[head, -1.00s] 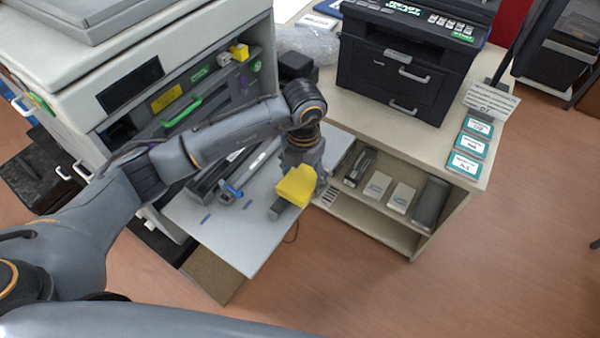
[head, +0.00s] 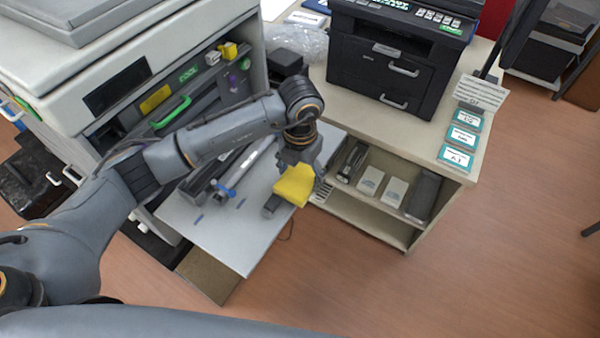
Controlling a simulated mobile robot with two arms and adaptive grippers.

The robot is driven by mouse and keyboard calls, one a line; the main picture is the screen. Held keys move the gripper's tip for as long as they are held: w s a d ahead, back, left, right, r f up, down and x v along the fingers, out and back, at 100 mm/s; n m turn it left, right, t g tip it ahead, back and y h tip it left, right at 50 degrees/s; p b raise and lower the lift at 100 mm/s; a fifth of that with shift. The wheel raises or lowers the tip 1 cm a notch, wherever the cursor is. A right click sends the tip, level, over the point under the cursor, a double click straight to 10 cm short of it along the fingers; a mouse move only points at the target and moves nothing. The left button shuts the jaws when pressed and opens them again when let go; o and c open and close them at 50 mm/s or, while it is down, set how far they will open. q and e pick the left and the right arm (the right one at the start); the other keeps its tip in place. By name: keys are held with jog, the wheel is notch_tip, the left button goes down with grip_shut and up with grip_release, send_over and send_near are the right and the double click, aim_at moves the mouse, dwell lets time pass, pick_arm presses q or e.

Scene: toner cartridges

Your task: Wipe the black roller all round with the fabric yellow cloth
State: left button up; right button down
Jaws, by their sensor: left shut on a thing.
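My left gripper (head: 298,158) points down over the grey pull-out tray (head: 225,237) and is shut on the yellow cloth (head: 293,185). The cloth hangs folded below the fingers, and its folds partly hide them. A short dark grey piece (head: 270,207) shows at the lower left of the cloth, touching or close under it. It looks like an end of the black roller; the rest is hidden by cloth and gripper. How far the cloth goes round it I cannot tell. My right gripper is not in view.
Long dark parts (head: 211,172) and a blue-ended tool (head: 224,189) lie on the tray, left of the gripper. The big grey printer (head: 72,100) stands left. A cabinet (head: 452,174) with shelved boxes and a black printer (head: 385,70) stands right. The floor in front is clear.

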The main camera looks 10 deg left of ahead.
pick_arm(q)
notch_tip(320, 180, up, 6)
jog(key=p, duration=0.3)
jog(key=shift+r, duration=0.25)
dwell(0.3)
